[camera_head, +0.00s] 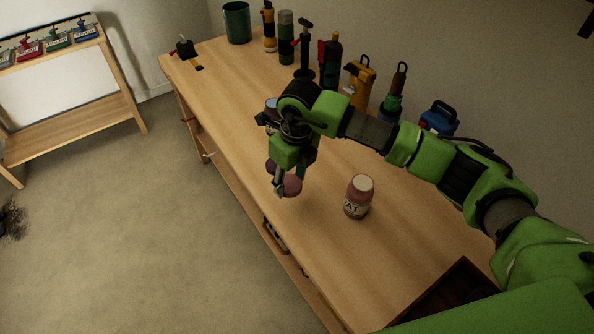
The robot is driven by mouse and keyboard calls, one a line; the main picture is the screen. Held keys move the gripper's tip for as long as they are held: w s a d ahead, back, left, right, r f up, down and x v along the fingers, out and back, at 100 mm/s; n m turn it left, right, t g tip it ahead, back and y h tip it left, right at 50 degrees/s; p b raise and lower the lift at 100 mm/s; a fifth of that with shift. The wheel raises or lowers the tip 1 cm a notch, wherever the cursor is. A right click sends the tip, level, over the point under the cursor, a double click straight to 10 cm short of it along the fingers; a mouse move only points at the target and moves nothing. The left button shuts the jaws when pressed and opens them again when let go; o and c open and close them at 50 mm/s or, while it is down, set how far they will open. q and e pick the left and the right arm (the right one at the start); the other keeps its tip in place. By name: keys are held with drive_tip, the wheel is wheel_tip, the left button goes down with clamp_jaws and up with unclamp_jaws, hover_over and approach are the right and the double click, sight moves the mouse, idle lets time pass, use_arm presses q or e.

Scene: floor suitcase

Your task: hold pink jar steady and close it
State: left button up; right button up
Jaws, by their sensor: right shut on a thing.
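The pink jar (357,204) stands upright on the wooden workbench, with a dark label and a pale round top. I cannot tell from here whether that top is an opening or a cover. My right gripper (280,184) points down, left of the jar and apart from it. It is shut on a pink round piece (292,186) that looks like a lid; the fingers hide part of it. My left gripper is not in view, and nothing is seen holding the jar.
The workbench (385,254) is clear around the jar. Several bottles and tools line its wall side, with a blue case (438,118) and a teal bin (237,22). A dark open box (455,295) is at the near end. My right arm crosses above the bench.

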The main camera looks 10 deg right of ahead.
use_arm(q)
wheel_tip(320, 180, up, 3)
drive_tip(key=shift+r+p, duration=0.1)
drive_tip(key=shift+p, duration=0.8)
use_arm(e)
drive_tip(key=s+a+r, duration=0.3)
drive_tip(key=s+a, duration=0.2)
drive_tip(key=s, duration=0.2)
drive_tip(key=shift+a+r, duration=0.25)
drive_tip(key=shift+r, duration=0.15)
drive_tip(key=shift+d, duration=0.1)
drive_tip(key=s+d+r+n+g, duration=0.1)
drive_tip(key=s+d+r+n, duration=0.2)
drive_tip(key=n, duration=0.6)
drive_tip(key=s+d+r+n, duration=0.3)
drive_tip(key=d+n, duration=0.4)
drive_tip(key=n, duration=0.3)
drive_tip(key=s+d+r+n+g, duration=0.1)
drive_tip(key=s+d+r+n, duration=0.2)
drive_tip(key=n, duration=0.7)
drive_tip(key=shift+s+d+r+g+h, duration=0.3)
drive_tip(key=shift+s+d+r+h, duration=0.1)
drive_tip(key=shift+s+d, duration=0.6)
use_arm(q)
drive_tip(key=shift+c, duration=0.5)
use_arm(e)
drive_tip(key=shift+w, duration=0.1)
